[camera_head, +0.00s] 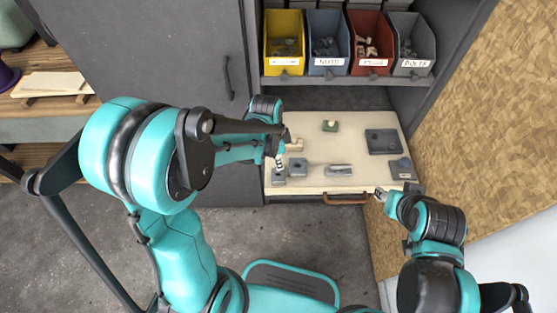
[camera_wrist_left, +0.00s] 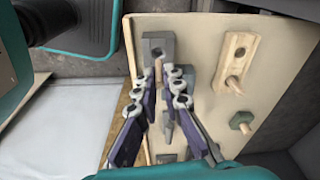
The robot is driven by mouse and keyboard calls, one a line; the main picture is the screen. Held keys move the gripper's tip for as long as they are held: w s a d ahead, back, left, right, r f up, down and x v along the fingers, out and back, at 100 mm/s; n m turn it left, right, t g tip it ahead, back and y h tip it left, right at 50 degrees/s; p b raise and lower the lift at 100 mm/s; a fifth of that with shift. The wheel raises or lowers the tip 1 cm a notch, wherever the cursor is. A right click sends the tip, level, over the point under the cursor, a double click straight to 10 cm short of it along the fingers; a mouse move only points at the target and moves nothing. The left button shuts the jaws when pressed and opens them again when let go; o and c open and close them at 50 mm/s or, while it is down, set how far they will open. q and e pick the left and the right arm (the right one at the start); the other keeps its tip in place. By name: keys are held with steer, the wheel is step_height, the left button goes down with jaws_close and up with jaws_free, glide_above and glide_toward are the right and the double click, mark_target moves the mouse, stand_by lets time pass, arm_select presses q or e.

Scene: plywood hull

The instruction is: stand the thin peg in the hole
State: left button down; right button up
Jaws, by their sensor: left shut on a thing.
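My left gripper (camera_head: 280,163) is over the left front of the pale work board (camera_head: 310,187). In the left wrist view its fingers (camera_wrist_left: 157,82) are shut on a thin wooden peg (camera_wrist_left: 158,71). The peg's far end lines up with a dark grey block (camera_wrist_left: 157,45), also seen in the head view (camera_head: 279,179). Whether its tip is in a hole or just above one, I cannot tell. My right gripper (camera_head: 381,194) is by the board's front right edge, too small to read.
A wooden block with a peg (camera_wrist_left: 235,65), a green piece (camera_head: 330,126), a second grey block (camera_head: 298,166), a silver piece (camera_head: 339,170) and dark plates (camera_head: 383,141) are on the board. Labelled bins (camera_head: 327,45) stand behind. A wooden panel (camera_head: 480,120) closes the right side.

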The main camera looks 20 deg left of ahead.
arm_select(q)
steer(key=shift+f+b, duration=1.65)
steer(key=shift+f, duration=0.5)
steer(key=c, duration=1.6)
jaws_free()
steer(key=shift+r, duration=0.1)
steer(key=r, duration=0.4)
steer(key=a+r, duration=0.1)
steer(key=r, duration=0.6)
steer(key=shift+s+a+r, duration=0.15)
steer(key=shift+s+r, duration=0.2)
steer(key=shift+r, duration=0.05)
